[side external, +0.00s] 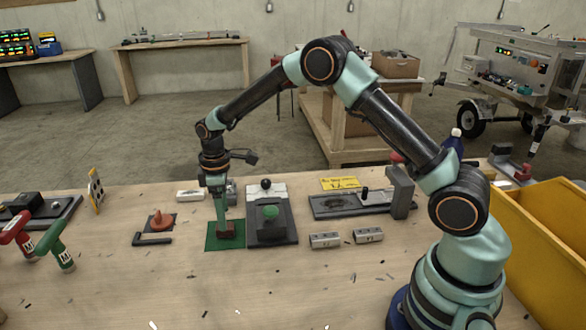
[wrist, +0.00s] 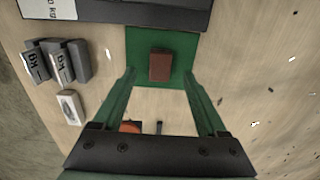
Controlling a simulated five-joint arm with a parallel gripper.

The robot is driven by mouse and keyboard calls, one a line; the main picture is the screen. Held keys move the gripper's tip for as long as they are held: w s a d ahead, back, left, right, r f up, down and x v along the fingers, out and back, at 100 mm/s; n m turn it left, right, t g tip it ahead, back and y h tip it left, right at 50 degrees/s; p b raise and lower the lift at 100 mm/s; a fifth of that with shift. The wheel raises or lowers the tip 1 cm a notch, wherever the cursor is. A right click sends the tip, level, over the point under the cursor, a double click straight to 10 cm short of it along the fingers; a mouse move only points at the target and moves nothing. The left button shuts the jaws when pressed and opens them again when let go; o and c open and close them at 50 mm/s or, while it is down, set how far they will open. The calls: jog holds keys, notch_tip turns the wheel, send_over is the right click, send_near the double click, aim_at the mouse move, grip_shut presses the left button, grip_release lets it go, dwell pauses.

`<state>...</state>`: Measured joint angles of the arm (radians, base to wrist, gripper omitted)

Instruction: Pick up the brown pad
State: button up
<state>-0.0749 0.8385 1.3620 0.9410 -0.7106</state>
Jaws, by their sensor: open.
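The brown pad (wrist: 160,65) is a small reddish-brown block lying on a green mat (wrist: 138,42). In the side view the pad (side external: 231,231) sits on the green mat (side external: 212,246) just under my gripper (side external: 221,219). In the wrist view my gripper (wrist: 160,76) is open, its two green fingers apart, with the pad lying ahead between the lines of the fingertips. A gap shows on each side of the pad, and nothing is held. I cannot tell the exact height of the fingertips above the mat.
Two grey weights (side external: 325,240) lie further right. The table front is mostly clear, with small scraps.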

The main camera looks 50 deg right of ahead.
jog(key=shift+f, duration=2)
grip_shut()
jog(key=shift+r, duration=0.1)
notch_tip(320, 180, up, 20)
